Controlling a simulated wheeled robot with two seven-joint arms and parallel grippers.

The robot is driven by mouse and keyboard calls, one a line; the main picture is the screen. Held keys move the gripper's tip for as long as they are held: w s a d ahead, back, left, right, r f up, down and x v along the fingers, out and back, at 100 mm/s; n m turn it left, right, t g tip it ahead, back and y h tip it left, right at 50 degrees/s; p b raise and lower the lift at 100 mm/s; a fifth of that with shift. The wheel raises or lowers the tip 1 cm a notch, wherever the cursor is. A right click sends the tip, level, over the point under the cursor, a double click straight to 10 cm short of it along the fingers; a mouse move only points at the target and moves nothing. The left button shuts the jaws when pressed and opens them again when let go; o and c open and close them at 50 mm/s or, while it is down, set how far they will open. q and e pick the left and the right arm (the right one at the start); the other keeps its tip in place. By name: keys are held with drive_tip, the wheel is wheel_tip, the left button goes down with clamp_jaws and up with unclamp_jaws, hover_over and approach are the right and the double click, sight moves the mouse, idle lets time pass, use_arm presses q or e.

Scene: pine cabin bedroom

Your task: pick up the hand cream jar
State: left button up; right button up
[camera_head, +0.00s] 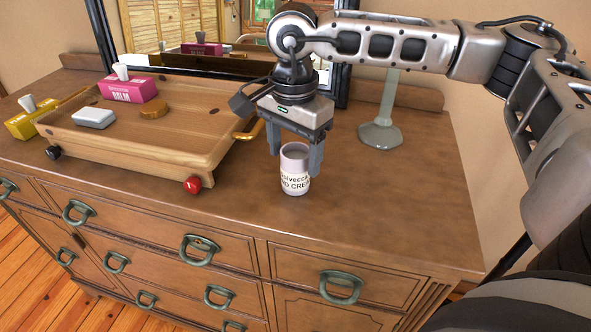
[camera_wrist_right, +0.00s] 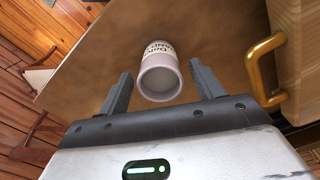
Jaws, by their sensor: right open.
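The hand cream jar (camera_head: 295,170) is a pale pinkish-white cylinder with a dark-lettered label. It stands upright on the dresser top, near the front edge. My right gripper (camera_head: 293,160) is above and around it, with a finger on either side. In the right wrist view the jar (camera_wrist_right: 160,72) sits between and slightly beyond the open fingertips of my right gripper (camera_wrist_right: 163,80). Gaps show on both sides, so the fingers are apart from it. My left gripper is not in view.
A wooden tray (camera_head: 150,150) with brass handles stands left of the jar. A glass-based lamp (camera_head: 380,134) stands behind right. The dresser top (camera_head: 400,210) is clear on the right.

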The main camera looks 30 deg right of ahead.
sight(294, 168)
drive_tip(key=shift+f, duration=1.85)
drive_tip(key=c, duration=1.2)
drive_tip(key=shift+r, duration=0.1)
